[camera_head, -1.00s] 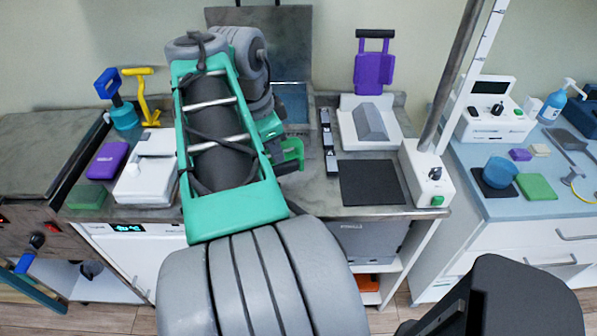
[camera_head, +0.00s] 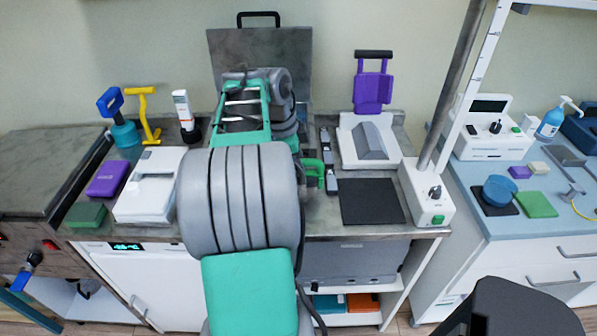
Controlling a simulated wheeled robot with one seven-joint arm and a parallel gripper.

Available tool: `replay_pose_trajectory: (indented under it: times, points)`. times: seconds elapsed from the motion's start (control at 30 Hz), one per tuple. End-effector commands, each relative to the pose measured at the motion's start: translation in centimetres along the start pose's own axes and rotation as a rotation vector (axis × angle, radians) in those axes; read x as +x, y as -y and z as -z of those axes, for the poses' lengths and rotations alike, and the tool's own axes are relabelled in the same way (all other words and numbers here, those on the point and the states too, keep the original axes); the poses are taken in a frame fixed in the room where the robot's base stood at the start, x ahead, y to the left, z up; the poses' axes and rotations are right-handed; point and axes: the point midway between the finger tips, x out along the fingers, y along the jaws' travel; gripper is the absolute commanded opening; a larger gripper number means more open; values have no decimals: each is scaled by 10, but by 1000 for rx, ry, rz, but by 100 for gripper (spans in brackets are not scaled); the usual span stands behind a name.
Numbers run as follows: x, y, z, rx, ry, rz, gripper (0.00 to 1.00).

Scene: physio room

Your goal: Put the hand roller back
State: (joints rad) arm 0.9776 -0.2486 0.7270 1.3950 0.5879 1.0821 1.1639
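I cannot tell for sure which thing is the hand roller. A purple piece with a black bar handle (camera_head: 373,82) stands upright at the back, behind a white stand with a grey wedge (camera_head: 369,141). A blue-handled tool with a teal base (camera_head: 120,122) and a yellow-handled tool (camera_head: 147,115) stand at the back left. My gripper is mostly hidden behind my grey and teal arm, over the middle of the counter. Only a green part (camera_head: 314,172) shows at the arm's right, seemingly of the gripper. Its fingertips and anything between them are hidden.
A white box (camera_head: 149,185), purple block (camera_head: 107,178) and green block (camera_head: 85,214) lie at the left. A black mat (camera_head: 372,201) lies bare at the right front. A slanted pole (camera_head: 453,82) rises beside it. An open grey case lid (camera_head: 259,50) stands behind my arm.

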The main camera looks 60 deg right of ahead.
Motion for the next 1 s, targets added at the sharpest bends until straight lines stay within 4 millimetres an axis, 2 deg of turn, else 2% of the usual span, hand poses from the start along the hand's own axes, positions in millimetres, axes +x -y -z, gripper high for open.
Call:
replay_pose_trajectory:
  times: [0.2, 0.53, 0.57, 0.6, 0.8, 1.0]
  points:
    - [32, -2, -8, 0, 0, -1, 0]
    - [38, -2, -10, -1, 0, 1, 0]
    - [38, -2, -10, -1, 0, 0, 20]
    - [37, -2, -10, -1, 0, 0, 24]
    - [36, -2, -9, -1, 0, 0, 40]
    - [36, -2, -9, -1, 0, 0, 41]
